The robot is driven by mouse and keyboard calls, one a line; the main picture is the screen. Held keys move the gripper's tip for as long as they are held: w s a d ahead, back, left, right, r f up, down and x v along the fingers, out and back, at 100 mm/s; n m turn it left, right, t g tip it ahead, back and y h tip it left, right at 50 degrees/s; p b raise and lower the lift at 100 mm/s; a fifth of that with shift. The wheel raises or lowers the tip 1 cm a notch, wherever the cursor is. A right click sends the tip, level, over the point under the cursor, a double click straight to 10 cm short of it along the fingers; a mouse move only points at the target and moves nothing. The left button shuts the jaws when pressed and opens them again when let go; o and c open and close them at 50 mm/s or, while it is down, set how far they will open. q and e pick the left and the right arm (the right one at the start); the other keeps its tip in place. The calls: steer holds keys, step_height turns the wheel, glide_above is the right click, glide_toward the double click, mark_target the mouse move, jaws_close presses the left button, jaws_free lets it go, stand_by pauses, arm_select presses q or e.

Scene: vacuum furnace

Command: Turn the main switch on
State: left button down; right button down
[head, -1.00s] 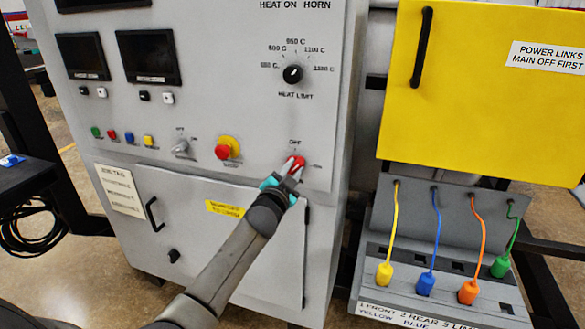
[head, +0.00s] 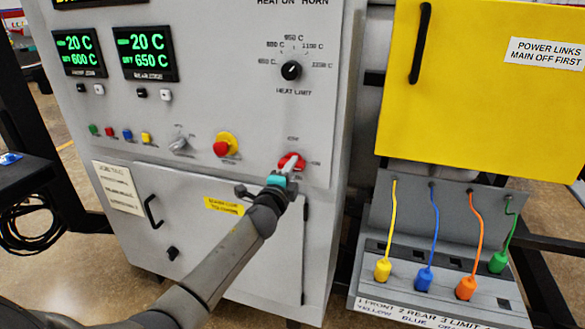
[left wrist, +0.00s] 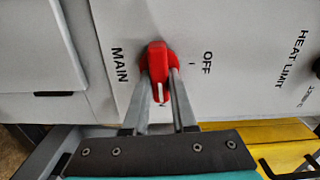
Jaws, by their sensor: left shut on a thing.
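The red main switch (head: 292,161) is on the lower right of the grey panel in the head view. Its red handle (left wrist: 158,62) stands between the two fingers of my left gripper (left wrist: 160,75) in the left wrist view, with a white mark at its lower end. The words MAIN and OFF are printed on either side of it. My left gripper (head: 289,163) is shut on the switch handle and partly hides it in the head view. My right gripper is not in view.
Two displays, the left one (head: 80,54) and the right one (head: 147,54), are lit with green temperatures. A red and yellow button (head: 226,145) and a grey knob (head: 179,146) are left of the switch. A yellow cover (head: 480,100) stands right, above several coloured plugs.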

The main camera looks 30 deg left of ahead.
arm_select(q)
steer(key=shift+m, duration=0.5)
steer(key=c, duration=0.7)
jaws_free()
steer(key=v, duration=1.5)
steer(key=shift+s, duration=0.2)
